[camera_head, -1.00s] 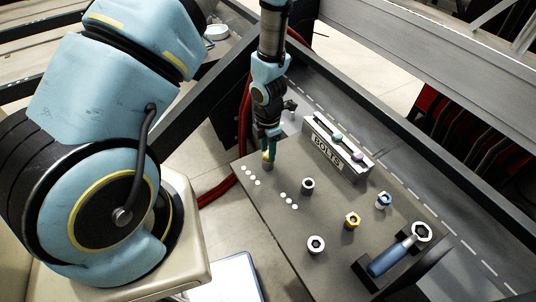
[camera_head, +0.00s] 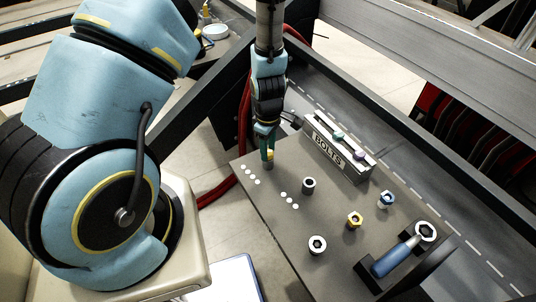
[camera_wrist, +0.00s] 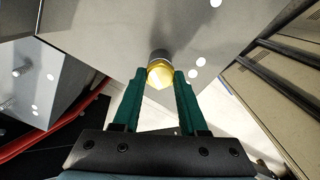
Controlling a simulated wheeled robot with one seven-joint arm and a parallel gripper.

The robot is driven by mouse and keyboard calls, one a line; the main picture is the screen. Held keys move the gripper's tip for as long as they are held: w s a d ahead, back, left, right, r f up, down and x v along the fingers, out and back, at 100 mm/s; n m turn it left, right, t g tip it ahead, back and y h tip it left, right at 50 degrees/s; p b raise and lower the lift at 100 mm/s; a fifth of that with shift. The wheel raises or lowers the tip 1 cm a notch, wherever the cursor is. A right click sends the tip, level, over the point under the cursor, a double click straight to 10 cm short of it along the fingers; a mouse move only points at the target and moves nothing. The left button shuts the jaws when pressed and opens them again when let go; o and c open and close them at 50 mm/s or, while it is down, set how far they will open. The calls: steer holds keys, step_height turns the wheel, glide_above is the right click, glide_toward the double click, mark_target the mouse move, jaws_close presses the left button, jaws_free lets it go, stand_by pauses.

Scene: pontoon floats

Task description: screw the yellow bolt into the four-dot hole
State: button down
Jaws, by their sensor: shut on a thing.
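The yellow bolt (camera_wrist: 160,73) stands in a grey collar (camera_wrist: 158,54) on the grey board, beside a row of white dots (camera_head: 250,175). How deep the bolt sits cannot be told. My gripper (camera_head: 268,153) points down at the collar near the board's left corner. In the wrist view, its green fingers (camera_wrist: 160,88) are on either side of the yellow head, shut on it. In the head view, the fingers and wrist partly hide the bolt.
A rack marked BOLTS (camera_head: 326,152) holds a green and a purple bolt behind. Empty-looking collars (camera_head: 309,186) (camera_head: 317,245), another yellow piece (camera_head: 354,220), a blue-topped piece (camera_head: 386,199) and a blue-handled wrench (camera_head: 391,262) are on the board.

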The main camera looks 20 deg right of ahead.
steer(key=m+b, duration=0.1)
steer(key=m, duration=0.5)
steer(key=shift+f+m, duration=0.1)
steer(key=shift+m, duration=0.3)
steer(key=m, duration=0.5)
steer(key=m+b, duration=0.1)
steer(key=m, duration=0.4)
steer(key=shift+m, duration=0.3)
steer(key=m, duration=0.6)
steer(key=shift+m, duration=0.3)
steer(key=c, duration=0.6)
jaws_free()
steer(key=shift+o, duration=0.2)
